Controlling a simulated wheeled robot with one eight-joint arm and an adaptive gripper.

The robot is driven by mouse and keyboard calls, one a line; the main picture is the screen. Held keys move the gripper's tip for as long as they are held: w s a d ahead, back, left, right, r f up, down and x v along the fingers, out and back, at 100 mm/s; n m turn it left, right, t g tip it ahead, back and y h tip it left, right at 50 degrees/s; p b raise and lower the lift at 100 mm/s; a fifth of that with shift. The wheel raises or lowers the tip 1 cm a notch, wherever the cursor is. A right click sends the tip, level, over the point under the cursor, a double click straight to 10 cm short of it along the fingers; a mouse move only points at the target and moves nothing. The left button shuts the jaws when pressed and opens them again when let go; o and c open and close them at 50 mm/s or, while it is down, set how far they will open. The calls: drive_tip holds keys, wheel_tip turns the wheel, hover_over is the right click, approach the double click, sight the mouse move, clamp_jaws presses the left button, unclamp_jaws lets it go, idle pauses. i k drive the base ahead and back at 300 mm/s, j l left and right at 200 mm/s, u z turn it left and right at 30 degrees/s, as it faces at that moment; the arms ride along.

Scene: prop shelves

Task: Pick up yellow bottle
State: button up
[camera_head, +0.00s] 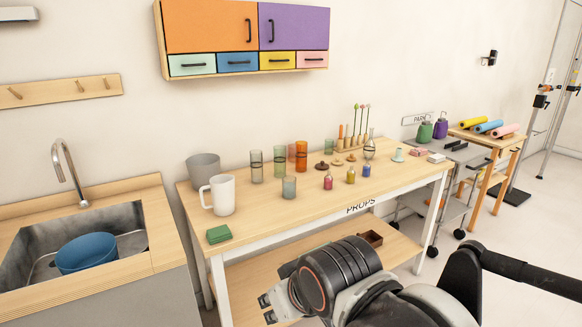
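The small yellow bottle (351,176) stands upright on the wooden table marked PROPS (300,219), near its front edge. It is between a red bottle (328,182) on its left and a blue bottle (367,171) on its right, with small gaps. My gripper (267,308) is low in the picture, in front of the table and well apart from the yellow bottle. Its two fingertips point left and show a gap between them, with nothing seen in it. Part of the gripper is hidden behind my own wrist.
Behind the bottles are cups (301,156), wooden discs (322,166) and a glass flask (369,149). A white mug (221,194) and green block (219,233) stand at left. A lower shelf (260,275) holds a brown box (369,239). The table front between block and bottles is clear.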

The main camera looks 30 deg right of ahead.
sight(350, 173)
drive_tip(key=i+l+z, duration=0.35)
drive_tip(key=i+l, duration=0.15)
drive_tip(key=i, duration=0.15)
drive_tip(key=i+z, duration=0.45)
drive_tip(key=i, duration=0.45)
drive_tip(key=k+l+u, duration=0.15)
drive_tip(key=k+l, duration=0.1)
